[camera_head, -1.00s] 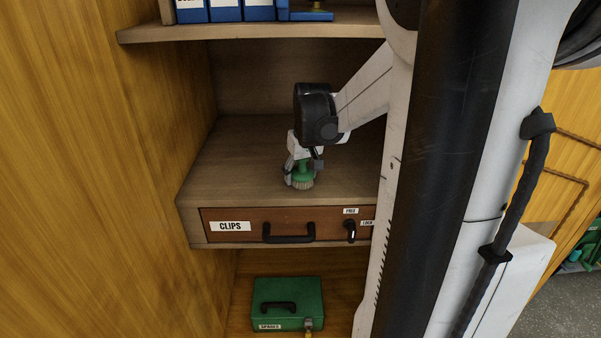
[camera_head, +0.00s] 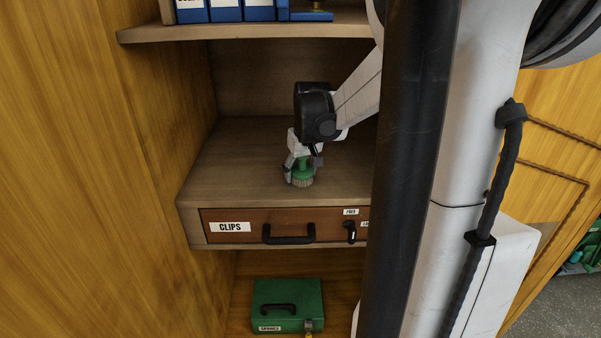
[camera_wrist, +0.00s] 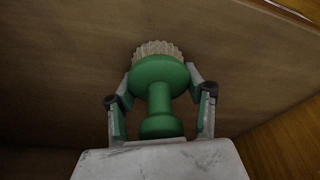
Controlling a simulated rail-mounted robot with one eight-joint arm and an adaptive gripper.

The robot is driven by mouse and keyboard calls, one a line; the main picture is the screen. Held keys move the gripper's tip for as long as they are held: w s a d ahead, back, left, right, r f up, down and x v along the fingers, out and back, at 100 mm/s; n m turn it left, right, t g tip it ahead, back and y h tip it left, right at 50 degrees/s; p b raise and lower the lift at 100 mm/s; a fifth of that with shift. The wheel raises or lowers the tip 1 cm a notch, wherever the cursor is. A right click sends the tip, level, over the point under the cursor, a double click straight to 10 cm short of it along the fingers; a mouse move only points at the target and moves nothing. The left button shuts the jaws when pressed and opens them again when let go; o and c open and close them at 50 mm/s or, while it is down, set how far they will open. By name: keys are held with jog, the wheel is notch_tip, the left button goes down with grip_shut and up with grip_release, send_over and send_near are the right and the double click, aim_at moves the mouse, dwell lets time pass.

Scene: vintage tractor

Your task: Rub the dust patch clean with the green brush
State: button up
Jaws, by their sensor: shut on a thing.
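The green brush (camera_head: 302,172) is upright with its pale bristles down, at the shelf surface above the CLIPS drawer. My gripper (camera_head: 303,163) is shut on the brush. In the wrist view the brush (camera_wrist: 158,85) has a green knob, stem and round head, with my gripper's fingers (camera_wrist: 160,95) on either side. The bristles appear to meet the wooden shelf top (camera_head: 240,160). I cannot make out a dust patch in either view; it may lie under the brush or be hidden by my arm.
The CLIPS drawer (camera_head: 245,227) with a black handle is below the shelf top. A green box (camera_head: 288,300) stands lower down. Blue binders (camera_head: 225,10) stand on the upper shelf. A wooden wall (camera_head: 90,180) bounds the left side.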

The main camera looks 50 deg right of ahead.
jog(key=shift+s, duration=0.1)
jog(key=shift+s+a+r, duration=0.1)
jog(key=shift+s+a, duration=0.45)
jog(key=shift+w, duration=0.1)
jog(key=shift+w+d, duration=0.5)
jog(key=shift+d, duration=0.1)
jog(key=shift+s+a, duration=0.15)
dwell(0.4)
jog(key=shift+s+a, duration=0.45)
jog(key=shift+w+d, duration=0.1)
jog(key=shift+w, duration=0.05)
jog(key=shift+w+d, duration=0.5)
jog(key=shift+w, duration=0.05)
